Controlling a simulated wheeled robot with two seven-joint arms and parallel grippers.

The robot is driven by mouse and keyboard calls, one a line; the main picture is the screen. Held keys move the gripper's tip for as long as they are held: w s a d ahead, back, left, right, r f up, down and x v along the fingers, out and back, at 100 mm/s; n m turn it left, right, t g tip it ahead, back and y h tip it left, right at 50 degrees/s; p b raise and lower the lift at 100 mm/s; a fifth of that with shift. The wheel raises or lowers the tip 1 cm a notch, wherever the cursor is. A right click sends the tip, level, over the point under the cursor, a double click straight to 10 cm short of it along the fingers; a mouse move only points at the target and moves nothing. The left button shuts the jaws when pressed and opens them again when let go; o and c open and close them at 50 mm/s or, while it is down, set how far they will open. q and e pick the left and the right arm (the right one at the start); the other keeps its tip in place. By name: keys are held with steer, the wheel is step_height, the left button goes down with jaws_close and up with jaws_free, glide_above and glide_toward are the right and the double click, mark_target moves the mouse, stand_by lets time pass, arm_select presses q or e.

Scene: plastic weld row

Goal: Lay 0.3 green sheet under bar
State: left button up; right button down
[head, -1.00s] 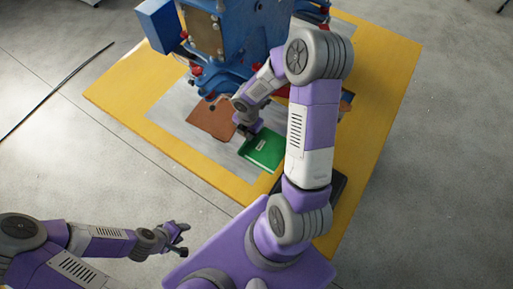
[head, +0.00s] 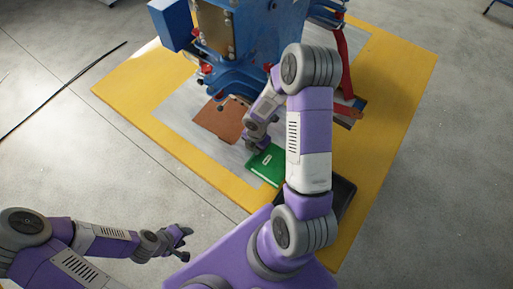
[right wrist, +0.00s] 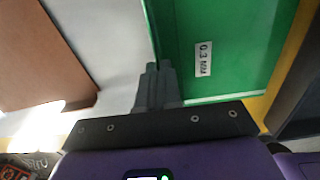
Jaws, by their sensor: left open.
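The green sheet (head: 265,168) lies low over the near part of the table, and its white label reads 0.3 MM. It also shows in the right wrist view (right wrist: 235,45). My right gripper (head: 260,146) is at the sheet's far left edge. In the right wrist view its fingers (right wrist: 158,66) are close together at that edge and look shut on it; the contact is partly hidden. My left gripper (head: 184,243) is open and empty, off the table at the lower left. The blue machine (head: 265,35) stands behind; its bar is not clearly visible.
A brown sheet (head: 219,118) lies on the grey plate (head: 178,108) left of the green sheet. A dark tray (head: 343,192) sits right of my right arm. A red lever (head: 343,65) is on the machine's right. The yellow table's (head: 385,110) right side is clear.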

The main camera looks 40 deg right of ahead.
steer(key=c, duration=1.3)
jaws_free()
steer(key=shift+c, duration=0.2)
steer(key=shift+r+p, duration=0.3)
step_height(320, 180, up, 12)
steer(key=p, duration=0.4)
steer(key=shift+f, duration=0.15)
